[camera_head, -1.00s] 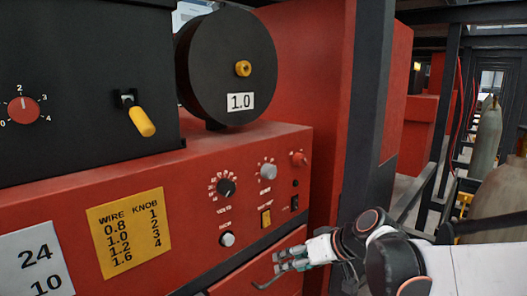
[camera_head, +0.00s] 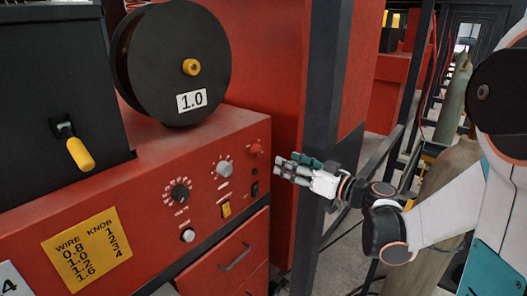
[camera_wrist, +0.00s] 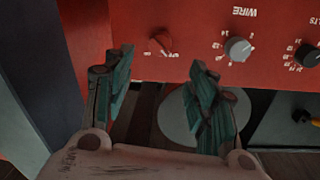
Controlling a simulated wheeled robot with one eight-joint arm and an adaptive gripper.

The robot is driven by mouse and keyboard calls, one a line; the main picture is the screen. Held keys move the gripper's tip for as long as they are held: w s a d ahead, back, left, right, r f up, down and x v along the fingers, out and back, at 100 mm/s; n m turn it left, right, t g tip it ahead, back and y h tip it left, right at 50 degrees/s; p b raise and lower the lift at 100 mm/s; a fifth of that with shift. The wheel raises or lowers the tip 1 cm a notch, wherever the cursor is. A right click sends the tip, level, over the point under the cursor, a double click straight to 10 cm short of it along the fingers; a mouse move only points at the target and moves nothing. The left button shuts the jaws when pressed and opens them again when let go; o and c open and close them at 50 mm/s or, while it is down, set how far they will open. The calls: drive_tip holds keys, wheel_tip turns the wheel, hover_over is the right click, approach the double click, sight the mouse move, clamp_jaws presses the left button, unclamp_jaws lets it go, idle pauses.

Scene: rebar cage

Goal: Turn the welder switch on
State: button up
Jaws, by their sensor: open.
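My gripper (camera_head: 284,171) is open and empty, just right of the panel edge near the black switch; contact is not visible. In the wrist view the open fingers (camera_wrist: 160,75) have the red knob (camera_wrist: 161,41) between and beyond them, with a grey knob (camera_wrist: 237,48) to its right. Neither switch can be made out there.
A black spool (camera_head: 170,62) marked 1.0 stands on top of the welder. A yellow-handled lever (camera_head: 79,152) sticks out at left. A dark upright post (camera_head: 320,150) stands beside my gripper. Gas cylinders (camera_head: 455,95) stand at right.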

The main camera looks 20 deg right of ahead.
sight(263, 153)
drive_tip(key=x, duration=1)
drive_tip(key=shift+w+a, duration=0.1)
drive_tip(key=shift+w, duration=0.1)
drive_tip(key=shift+c, duration=0.6)
drive_tip(key=c, duration=0.9)
